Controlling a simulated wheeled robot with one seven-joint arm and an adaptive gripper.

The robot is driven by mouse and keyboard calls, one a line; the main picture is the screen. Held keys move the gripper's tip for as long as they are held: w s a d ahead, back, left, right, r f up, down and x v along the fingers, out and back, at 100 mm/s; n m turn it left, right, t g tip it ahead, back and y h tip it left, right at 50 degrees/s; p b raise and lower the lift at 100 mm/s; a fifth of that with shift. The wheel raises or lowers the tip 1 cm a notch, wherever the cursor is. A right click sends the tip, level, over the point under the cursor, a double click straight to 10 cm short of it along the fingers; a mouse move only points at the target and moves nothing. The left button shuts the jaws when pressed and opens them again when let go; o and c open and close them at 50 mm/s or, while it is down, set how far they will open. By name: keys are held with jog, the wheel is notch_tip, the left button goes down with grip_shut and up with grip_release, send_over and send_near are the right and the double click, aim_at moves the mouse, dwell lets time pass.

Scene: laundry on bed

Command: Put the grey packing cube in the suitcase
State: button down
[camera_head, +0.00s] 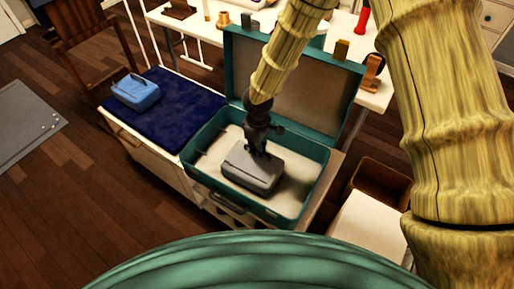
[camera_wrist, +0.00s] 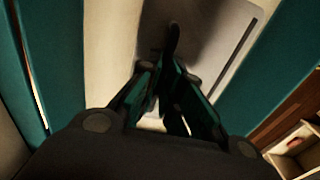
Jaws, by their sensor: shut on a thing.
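The grey packing cube (camera_head: 253,167) is inside the open teal suitcase (camera_head: 312,196), over the front middle of its cream lining. My gripper (camera_head: 258,146) reaches down from above and is shut on the top of the cube. In the wrist view the gripper (camera_wrist: 170,85) is shut against the pale grey cube (camera_wrist: 215,40), between the teal suitcase walls (camera_wrist: 272,65). I cannot tell whether the cube's underside touches the suitcase floor. The suitcase lid stands raised at the back.
A blue packing cube (camera_head: 136,91) lies on a dark blue cushion (camera_head: 172,112) left of the suitcase. A white table (camera_head: 376,98) with several small items stands behind. A wooden chair (camera_head: 82,40) is at the back left. An open brown box (camera_head: 381,184) is at the right.

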jog(key=c, duration=1.6)
grip_release()
jog(key=shift+r, duration=0.1)
notch_tip(320, 180, up, 12)
jog(key=shift+p, duration=0.35)
jog(key=shift+d, duration=0.1)
